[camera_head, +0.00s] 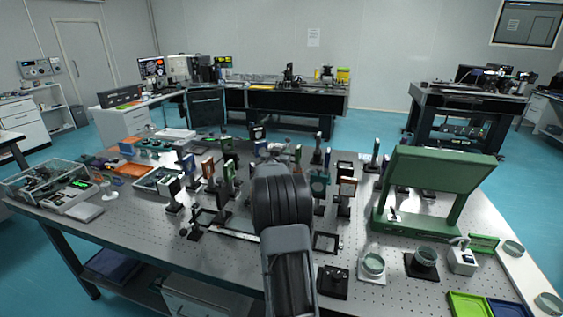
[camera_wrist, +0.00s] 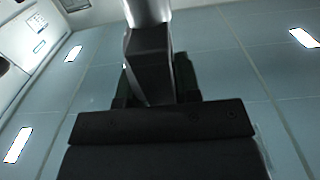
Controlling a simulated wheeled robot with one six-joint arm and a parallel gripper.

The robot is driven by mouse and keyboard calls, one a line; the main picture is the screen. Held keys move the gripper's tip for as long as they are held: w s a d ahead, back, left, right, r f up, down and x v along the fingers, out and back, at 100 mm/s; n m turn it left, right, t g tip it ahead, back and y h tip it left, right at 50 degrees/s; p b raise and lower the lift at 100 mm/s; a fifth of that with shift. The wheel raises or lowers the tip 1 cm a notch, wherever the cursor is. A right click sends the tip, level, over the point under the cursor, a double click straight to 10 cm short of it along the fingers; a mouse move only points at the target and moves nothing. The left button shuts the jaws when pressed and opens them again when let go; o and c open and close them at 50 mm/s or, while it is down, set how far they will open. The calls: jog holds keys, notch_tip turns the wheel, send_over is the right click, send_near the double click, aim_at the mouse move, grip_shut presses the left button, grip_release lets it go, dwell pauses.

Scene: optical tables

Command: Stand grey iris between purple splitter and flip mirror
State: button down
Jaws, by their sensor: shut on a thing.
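In the wrist view my gripper (camera_wrist: 160,90) is shut on a part with a dark block (camera_wrist: 149,60) and a pale grey rounded piece (camera_wrist: 147,10) above it. Its full shape is cut off, so I cannot tell for sure that it is the grey iris. In the head view my dark arm covers the middle of the optical table, and hides the gripper. Several upright mounted optics stand around it; a purple splitter and a flip mirror cannot be told apart among them at this size.
The perforated table (camera_head: 395,291) is crowded left and right of my arm. A large green stand (camera_head: 437,171) rises at right. A grey bin (camera_head: 40,177) stands at far left.

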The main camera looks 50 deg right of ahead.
jog(key=shift+f+p, duration=0.95)
jog(key=shift+f, duration=3.1)
jog(key=shift+f+b, duration=0.6)
jog(key=shift+b, duration=0.45)
jog(key=c, duration=1.1)
grip_release()
jog(key=shift+a, duration=0.1)
jog(key=o, duration=0.4)
jog(key=shift+c, duration=0.2)
jog(key=shift+f, duration=0.1)
jog(key=b+v, duration=0.3)
jog(key=v, duration=1)
jog(key=shift+s+a+b, duration=0.3)
jog(key=shift+b, duration=0.05)
